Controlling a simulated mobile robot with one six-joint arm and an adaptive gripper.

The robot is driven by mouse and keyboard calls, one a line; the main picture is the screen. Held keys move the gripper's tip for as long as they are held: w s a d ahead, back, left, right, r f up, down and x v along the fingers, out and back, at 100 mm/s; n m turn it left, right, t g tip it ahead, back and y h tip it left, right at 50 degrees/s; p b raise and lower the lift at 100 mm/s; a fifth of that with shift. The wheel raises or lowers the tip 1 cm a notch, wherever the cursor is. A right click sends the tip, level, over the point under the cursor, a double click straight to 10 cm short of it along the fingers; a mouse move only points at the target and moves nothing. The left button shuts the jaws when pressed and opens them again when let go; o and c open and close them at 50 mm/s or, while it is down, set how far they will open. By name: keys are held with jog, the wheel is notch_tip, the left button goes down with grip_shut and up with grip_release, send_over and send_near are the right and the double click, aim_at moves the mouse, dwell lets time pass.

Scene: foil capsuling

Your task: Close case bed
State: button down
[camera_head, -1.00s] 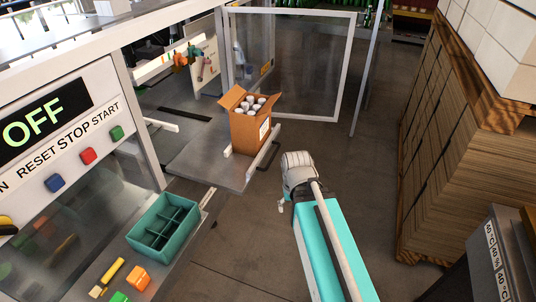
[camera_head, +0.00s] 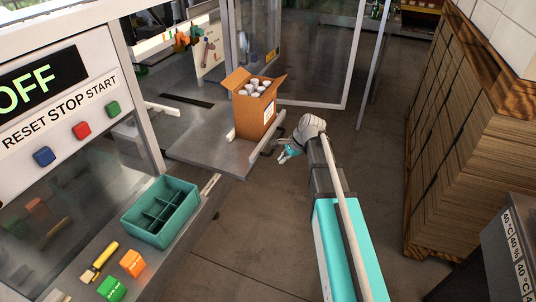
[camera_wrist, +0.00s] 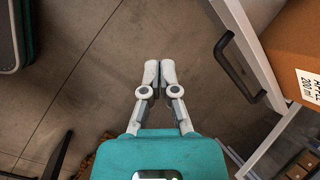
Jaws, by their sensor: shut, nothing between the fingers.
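The case bed (camera_head: 215,145) is a grey metal drawer plate drawn out from the machine. A black bar handle (camera_head: 272,141) is on its outer end; it shows at the upper right in the wrist view (camera_wrist: 235,68). An open cardboard box (camera_head: 253,115) with several white-capped bottles stands on the bed. My gripper (camera_head: 284,157) is just off the bed's outer end, near the handle. In the wrist view my gripper (camera_wrist: 153,82) is shut and empty, over the floor and left of the handle, not touching it.
A teal divided tray (camera_head: 161,212) sits on the ledge at the lower left, with a yellow tool (camera_head: 100,262) and orange and green blocks nearby. A framed clear door (camera_head: 310,50) stands open behind the box. Stacked cardboard (camera_head: 450,130) lines the right; floor between is clear.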

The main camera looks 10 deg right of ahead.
aim_at(263, 150)
jog(key=w+d+f+m+t+y+b, duration=0.1)
jog(key=w+d+m+t+y+b, duration=0.1)
jog(key=w+m, duration=0.7)
jog(key=w+d+y+b, duration=0.1)
jog(key=w+b, duration=0.1)
jog(key=w, duration=0.1)
jog(key=shift+w+f+m, duration=0.2)
jog(key=shift+w+m, duration=0.1)
jog(key=shift+w, duration=0.05)
jog(key=shift+f, duration=0.1)
jog(key=b+x, duration=0.5)
jog(key=x, duration=0.2)
jog(key=shift+w+a+f+b, duration=0.2)
jog(key=shift+f+b, duration=0.1)
jog(key=shift+b, duration=0.1)
jog(key=shift+b+x, duration=0.65)
jog(key=shift+x, duration=0.35)
jog(key=shift+r, duration=0.1)
jog(key=shift+w, duration=0.2)
